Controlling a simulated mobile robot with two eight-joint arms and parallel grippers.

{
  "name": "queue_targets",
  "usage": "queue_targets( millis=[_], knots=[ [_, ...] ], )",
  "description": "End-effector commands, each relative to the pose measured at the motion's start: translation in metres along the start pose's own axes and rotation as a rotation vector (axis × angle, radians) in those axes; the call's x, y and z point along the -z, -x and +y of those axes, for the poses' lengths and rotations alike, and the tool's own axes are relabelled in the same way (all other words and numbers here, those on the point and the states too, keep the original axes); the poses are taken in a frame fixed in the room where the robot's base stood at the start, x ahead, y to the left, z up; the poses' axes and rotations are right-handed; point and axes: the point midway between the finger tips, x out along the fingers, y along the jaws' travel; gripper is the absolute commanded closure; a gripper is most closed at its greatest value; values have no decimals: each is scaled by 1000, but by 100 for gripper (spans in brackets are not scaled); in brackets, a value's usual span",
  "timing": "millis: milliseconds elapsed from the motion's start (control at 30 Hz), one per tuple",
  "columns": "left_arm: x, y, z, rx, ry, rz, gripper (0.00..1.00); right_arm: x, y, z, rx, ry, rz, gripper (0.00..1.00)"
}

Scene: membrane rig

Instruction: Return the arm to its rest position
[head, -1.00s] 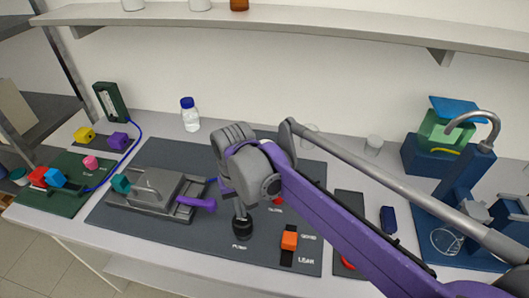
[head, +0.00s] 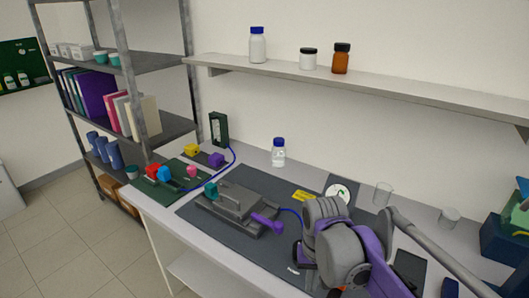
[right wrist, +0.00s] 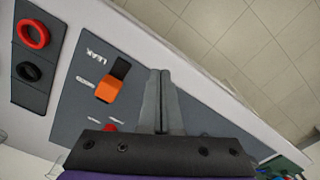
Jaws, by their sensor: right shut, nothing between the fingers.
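My right arm (head: 375,265) comes in from the lower right in the head view, its grey wrist over the right part of the dark mat. In the right wrist view my right gripper (right wrist: 160,75) is shut, with its two grey fingers together and nothing between them. The fingers show against the mat and the bench's front edge, beside an orange block (right wrist: 107,90) on a black strip marked LEAK. Whether they touch anything cannot be told. My left gripper is in neither view.
A grey clamp device (head: 232,210) with a purple handle (head: 266,222) stands on the mat (head: 200,212) left of my wrist. A blue-capped bottle (head: 278,153) and glass beakers (head: 382,194) stand behind. A wall shelf (head: 400,80) runs above. Floor lies open at left.

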Motion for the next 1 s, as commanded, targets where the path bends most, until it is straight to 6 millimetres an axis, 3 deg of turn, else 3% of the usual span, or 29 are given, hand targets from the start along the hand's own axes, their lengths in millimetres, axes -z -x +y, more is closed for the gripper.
queue_targets(
  millis=[267, 600, 800, 1000],
  knots=[
    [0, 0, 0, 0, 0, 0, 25, -45, -18, 31, 26, 19, 154, 100],
    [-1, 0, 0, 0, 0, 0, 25, -115, -71, 68, 25, 56, 411, 100],
    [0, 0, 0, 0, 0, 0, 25, -130, -87, 75, 17, 68, 478, 100],
    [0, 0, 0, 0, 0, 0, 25, -130, -87, 76, 16, 69, 483, 100]
  ],
)
